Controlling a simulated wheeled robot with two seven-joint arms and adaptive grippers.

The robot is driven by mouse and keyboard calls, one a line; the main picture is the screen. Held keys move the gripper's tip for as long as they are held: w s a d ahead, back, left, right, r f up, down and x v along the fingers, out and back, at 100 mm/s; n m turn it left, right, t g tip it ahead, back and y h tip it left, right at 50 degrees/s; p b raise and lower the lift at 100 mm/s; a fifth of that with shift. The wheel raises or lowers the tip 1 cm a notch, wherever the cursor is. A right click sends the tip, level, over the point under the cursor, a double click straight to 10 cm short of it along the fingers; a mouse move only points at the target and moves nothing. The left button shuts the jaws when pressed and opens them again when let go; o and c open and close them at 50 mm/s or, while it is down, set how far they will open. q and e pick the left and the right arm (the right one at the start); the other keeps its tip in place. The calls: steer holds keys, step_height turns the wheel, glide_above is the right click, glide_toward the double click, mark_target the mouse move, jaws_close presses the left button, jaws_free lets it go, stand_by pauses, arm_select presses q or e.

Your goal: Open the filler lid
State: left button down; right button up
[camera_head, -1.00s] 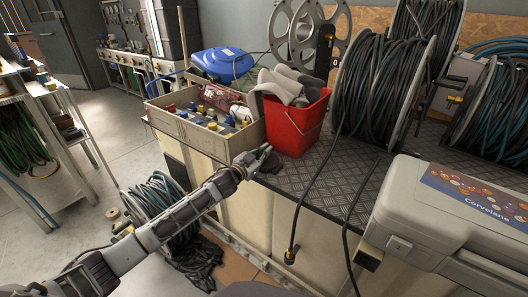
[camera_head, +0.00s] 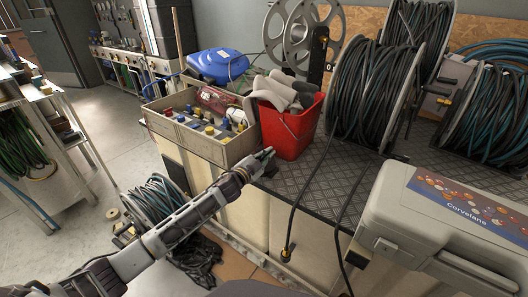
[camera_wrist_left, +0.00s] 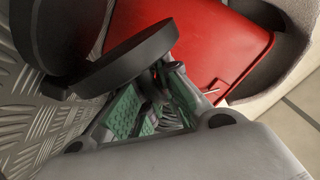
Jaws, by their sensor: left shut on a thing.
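My left gripper (camera_head: 266,155) reaches in from the lower left to the bench front edge, just before the red bucket (camera_head: 290,131). In the left wrist view, its green-padded fingers (camera_wrist_left: 160,82) are closed at the rim of a dark round disc, which looks like the filler lid (camera_wrist_left: 125,58). The lid is tilted, beside another dark round part (camera_wrist_left: 60,35) that looks like the filler's body. Whether the two are joined I cannot tell. In the head view the lid is mostly hidden by the gripper. My right gripper is not in view.
A compartmented crate (camera_head: 185,133) of coloured parts stands left of the bucket. A hose reel (camera_head: 372,90) stands behind, with hoses hanging over the front edge. A grey case (camera_head: 400,205) lies at right. Some patterned metal bench top (camera_head: 325,178) is clear.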

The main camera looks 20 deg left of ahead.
arm_select(q)
steer(key=d+m+p, duration=0.1)
steer(key=m, duration=0.2)
steer(key=shift+s+d+p, duration=0.35)
steer(key=shift+s, duration=0.05)
steer(key=shift+s+d+m+p, duration=0.25)
steer(key=shift+d+m+p, duration=0.15)
steer(key=shift+d+m, duration=0.5)
steer(key=shift+s+d+f+m+p, duration=0.1)
steer(key=shift+s+d+m+p, duration=0.2)
steer(key=shift+m, duration=0.5)
steer(key=shift+s+d+f+m+p, duration=0.1)
steer(key=shift+d+m, duration=0.3)
steer(key=shift+m, duration=0.4)
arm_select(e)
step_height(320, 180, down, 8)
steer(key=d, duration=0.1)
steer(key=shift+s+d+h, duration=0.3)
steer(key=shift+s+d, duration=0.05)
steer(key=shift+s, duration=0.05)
arm_select(q)
steer(key=c, duration=1.5)
jaws_free()
steer(key=shift+r, duration=0.35)
steer(key=shift+v, duration=6.05)
